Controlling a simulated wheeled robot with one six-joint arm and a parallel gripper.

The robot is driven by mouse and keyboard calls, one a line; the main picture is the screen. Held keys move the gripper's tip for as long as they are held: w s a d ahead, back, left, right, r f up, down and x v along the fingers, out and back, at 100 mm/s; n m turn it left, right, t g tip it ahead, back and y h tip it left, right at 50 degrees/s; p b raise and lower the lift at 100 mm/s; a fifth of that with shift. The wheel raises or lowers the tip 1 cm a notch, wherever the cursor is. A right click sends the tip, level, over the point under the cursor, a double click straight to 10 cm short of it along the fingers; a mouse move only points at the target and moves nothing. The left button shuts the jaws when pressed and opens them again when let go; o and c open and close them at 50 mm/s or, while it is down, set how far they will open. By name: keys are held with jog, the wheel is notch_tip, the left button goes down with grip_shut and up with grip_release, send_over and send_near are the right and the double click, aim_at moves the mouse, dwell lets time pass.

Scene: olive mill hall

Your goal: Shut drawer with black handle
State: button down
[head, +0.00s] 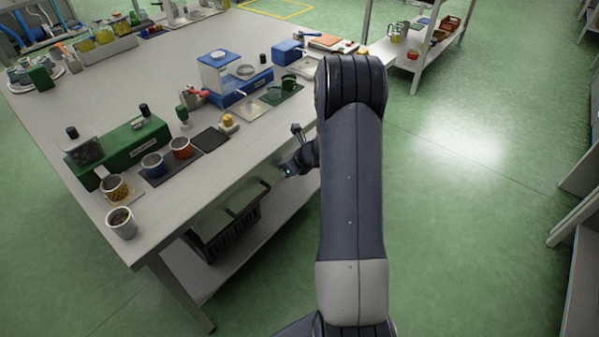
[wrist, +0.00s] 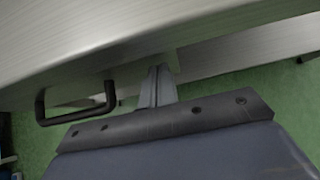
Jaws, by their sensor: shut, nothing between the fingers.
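The black handle (wrist: 76,104) shows in the wrist view as a dark U-shaped bar, left of my gripper (wrist: 163,72). It is fixed to a pale grey panel, which seems to be the drawer front (wrist: 120,52). My gripper's fingers are shut together and empty. Their tips are close to the panel, right of the handle; I cannot tell whether they touch. In the head view my gripper (head: 288,168) is at the worktable's right edge, partly behind my arm.
The worktable (head: 50,130) carries cups (head: 121,222), a green box (head: 120,148) and a blue-and-white machine (head: 225,78). A dark ribbed crate (head: 232,238) sits beneath it. Green floor (head: 450,230) to the right is clear, up to shelves (head: 578,215).

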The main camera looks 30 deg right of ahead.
jog(key=shift+w+a, duration=0.2)
jog(key=shift+w, duration=0.3)
jog(key=shift+w+a, duration=0.2)
jog(key=shift+w, duration=0.3)
jog(key=shift+r, duration=0.1)
jog(key=shift+w, duration=0.15)
